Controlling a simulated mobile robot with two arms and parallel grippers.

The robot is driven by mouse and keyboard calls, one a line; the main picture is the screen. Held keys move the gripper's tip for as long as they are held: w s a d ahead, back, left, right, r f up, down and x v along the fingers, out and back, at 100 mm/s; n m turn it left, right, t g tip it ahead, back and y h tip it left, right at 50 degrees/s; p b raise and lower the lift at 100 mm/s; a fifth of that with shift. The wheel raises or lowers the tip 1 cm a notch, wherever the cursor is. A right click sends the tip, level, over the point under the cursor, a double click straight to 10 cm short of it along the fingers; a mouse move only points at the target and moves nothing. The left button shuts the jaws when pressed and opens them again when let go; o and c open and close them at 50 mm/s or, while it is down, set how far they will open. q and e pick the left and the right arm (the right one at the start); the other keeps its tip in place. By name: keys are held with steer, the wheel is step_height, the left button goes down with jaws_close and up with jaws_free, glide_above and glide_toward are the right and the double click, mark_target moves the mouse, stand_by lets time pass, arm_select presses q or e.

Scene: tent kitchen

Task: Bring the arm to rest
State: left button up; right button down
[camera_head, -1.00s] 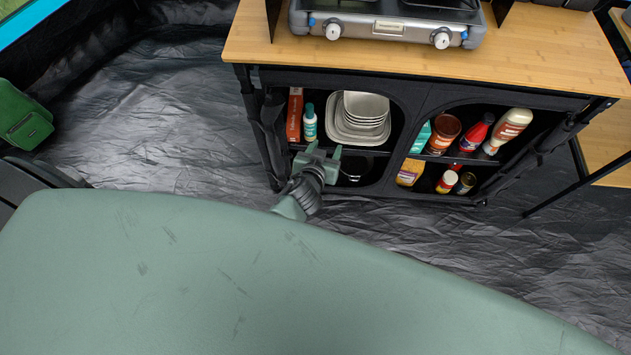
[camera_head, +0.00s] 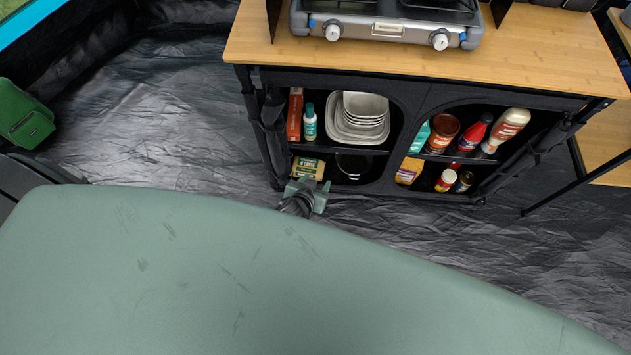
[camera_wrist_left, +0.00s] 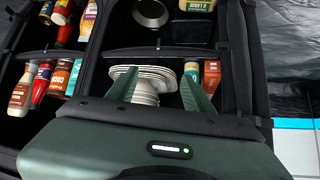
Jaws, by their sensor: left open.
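My left gripper (camera_head: 306,183) is low in front of the lower left part of the kitchen cabinet, just beyond the edge of my green body. In the left wrist view its two green fingers (camera_wrist_left: 161,82) are spread, with nothing held between them. The stacked white dishes (camera_wrist_left: 150,92) show behind and between the fingers. Most of the left arm is hidden behind my body in the head view. My right gripper is in neither view.
The cabinet's left bay holds white plates and bowls (camera_head: 361,118), a teal bottle (camera_head: 309,122) and a packet (camera_head: 308,167). Its right bay holds several jars and bottles. A stove (camera_head: 388,22) stands on the wooden top (camera_head: 540,55).

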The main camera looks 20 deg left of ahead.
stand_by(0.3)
arm_select(q)
steer(key=s+a+f+g, duration=0.2)
steer(key=s+f, duration=0.4)
steer(key=s, duration=0.6)
steer(key=s+a+f+m+g, duration=0.1)
steer(key=s+a+f+g, duration=0.2)
steer(key=s+f, duration=0.4)
steer(key=s+a+f+m+g, duration=0.1)
steer(key=s+a+f+g, duration=0.2)
steer(key=s, duration=1.5)
step_height(320, 180, down, 4)
steer(key=shift+r, duration=0.15)
